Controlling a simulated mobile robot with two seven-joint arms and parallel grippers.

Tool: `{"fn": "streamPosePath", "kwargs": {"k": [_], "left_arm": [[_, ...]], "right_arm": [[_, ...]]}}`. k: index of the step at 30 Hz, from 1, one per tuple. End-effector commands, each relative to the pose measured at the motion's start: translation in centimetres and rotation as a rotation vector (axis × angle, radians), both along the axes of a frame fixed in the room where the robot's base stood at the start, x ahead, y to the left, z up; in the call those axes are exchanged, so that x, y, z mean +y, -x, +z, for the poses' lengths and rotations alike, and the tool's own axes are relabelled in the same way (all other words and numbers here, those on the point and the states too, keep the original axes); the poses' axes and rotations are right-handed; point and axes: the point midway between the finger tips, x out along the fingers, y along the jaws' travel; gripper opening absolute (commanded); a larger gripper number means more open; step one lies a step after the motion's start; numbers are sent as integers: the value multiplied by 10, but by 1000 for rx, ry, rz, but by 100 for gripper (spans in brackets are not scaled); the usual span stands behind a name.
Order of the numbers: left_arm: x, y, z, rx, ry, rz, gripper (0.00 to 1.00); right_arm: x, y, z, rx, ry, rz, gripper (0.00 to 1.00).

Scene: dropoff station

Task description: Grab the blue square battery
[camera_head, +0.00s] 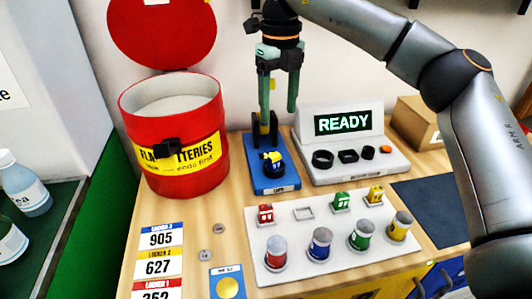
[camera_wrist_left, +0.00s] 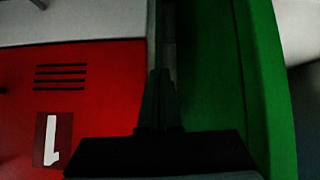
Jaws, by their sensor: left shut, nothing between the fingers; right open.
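Small square blocks in red (camera_head: 265,214), green (camera_head: 341,201) and yellow (camera_head: 375,194) sit along the back of a white board (camera_head: 285,248). Between the red and green ones is an empty square outline (camera_head: 304,213). I cannot make out a blue square battery; a blue cylinder (camera_head: 320,244) stands in the front row. My right gripper (camera_head: 278,98) is open and empty, pointing down above a blue stand (camera_head: 272,178) with a black and yellow piece (camera_head: 273,161). My left gripper (camera_wrist_left: 160,80) is shut and empty before a red panel marked 1 (camera_wrist_left: 95,75); it is outside the head view.
A red bin (camera_head: 185,178) with its lid raised stands at the left. A white console (camera_head: 352,165) reading READY is at the back, with a cardboard box (camera_head: 418,125) beyond it. Number cards (camera_head: 160,237) lie front left. A dark mat (camera_head: 435,205) is at the right.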

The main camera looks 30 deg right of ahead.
Motion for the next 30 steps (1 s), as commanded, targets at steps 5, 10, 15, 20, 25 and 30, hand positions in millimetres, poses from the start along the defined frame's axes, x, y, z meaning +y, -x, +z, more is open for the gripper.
{"fn": "streamPosePath", "kwargs": {"k": [5, 10, 15, 20, 25, 30], "left_arm": [[-1, 3, -6, 11, -1, -3, 0], [-3, 5, -8, 17, 1, -6, 0], [-3, 5, -8, 17, 3, -7, 0], [-4, 4, -6, 14, 3, -8, 0], [-4, 3, -5, 10, 4, -7, 0], [-3, 3, -5, 9, 3, -7, 0]], "right_arm": [[0, 0, -34, 5, 2, 1, 68], [0, 0, -60, 3, 0, 0, 68], [1, 0, -71, 2, 0, 0, 68], [5, -3, -93, 5, 2, 1, 68], [6, -4, -115, 2, 0, 1, 68], [6, -4, -120, 0, -1, 0, 68]]}}
